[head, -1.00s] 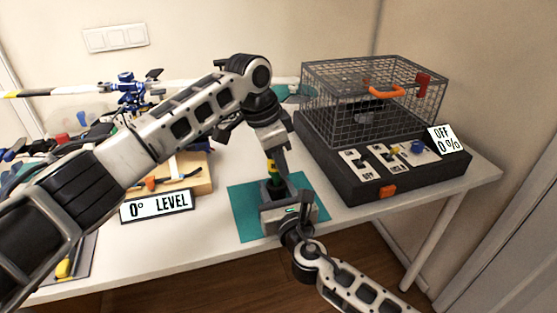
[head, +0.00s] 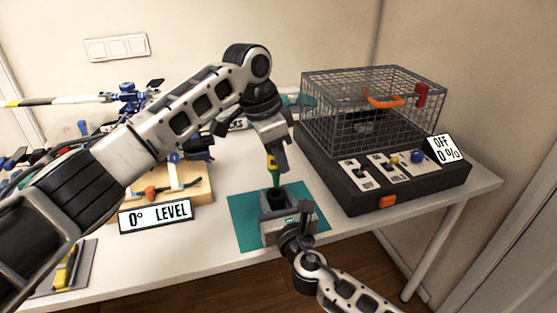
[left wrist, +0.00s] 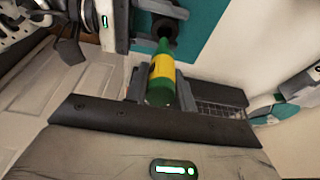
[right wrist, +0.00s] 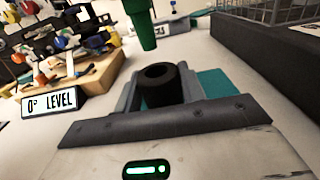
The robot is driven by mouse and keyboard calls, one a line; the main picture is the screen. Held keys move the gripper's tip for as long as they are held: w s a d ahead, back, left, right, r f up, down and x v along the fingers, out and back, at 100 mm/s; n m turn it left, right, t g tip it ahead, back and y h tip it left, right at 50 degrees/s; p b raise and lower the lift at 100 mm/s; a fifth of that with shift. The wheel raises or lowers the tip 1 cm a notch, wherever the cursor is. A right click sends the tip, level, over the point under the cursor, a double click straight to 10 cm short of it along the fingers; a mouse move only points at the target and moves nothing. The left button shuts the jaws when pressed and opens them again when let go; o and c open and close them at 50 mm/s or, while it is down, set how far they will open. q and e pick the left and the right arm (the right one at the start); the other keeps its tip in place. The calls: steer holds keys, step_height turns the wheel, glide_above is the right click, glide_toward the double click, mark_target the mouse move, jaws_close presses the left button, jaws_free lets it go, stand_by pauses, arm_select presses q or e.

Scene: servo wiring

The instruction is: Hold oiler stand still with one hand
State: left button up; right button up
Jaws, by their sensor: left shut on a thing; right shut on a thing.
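The oiler stand, a dark cup with a round opening (right wrist: 160,88), stands upright on a teal mat (head: 243,222). My right gripper (head: 283,212) is shut on the stand from the front; its fingers lie on both sides of it in the right wrist view. The oiler, a green bottle with a yellow band (left wrist: 163,75), is held in my left gripper (head: 273,160). It hangs just above the stand's opening, apart from it, and its lower green end also shows in the right wrist view (right wrist: 143,28).
A black box with a wire cage (head: 365,105), switches and an "OFF 0%" sign (head: 440,149) stands to the right. A wooden block (head: 185,190) with levers and a "0° LEVEL" sign (head: 155,215) is at the left. A helicopter model (head: 128,100) stands behind.

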arm_select(q)
steer(key=shift+r, duration=0.6)
arm_select(e)
steer(key=shift+f, duration=0.15)
steer(key=o, duration=1.1)
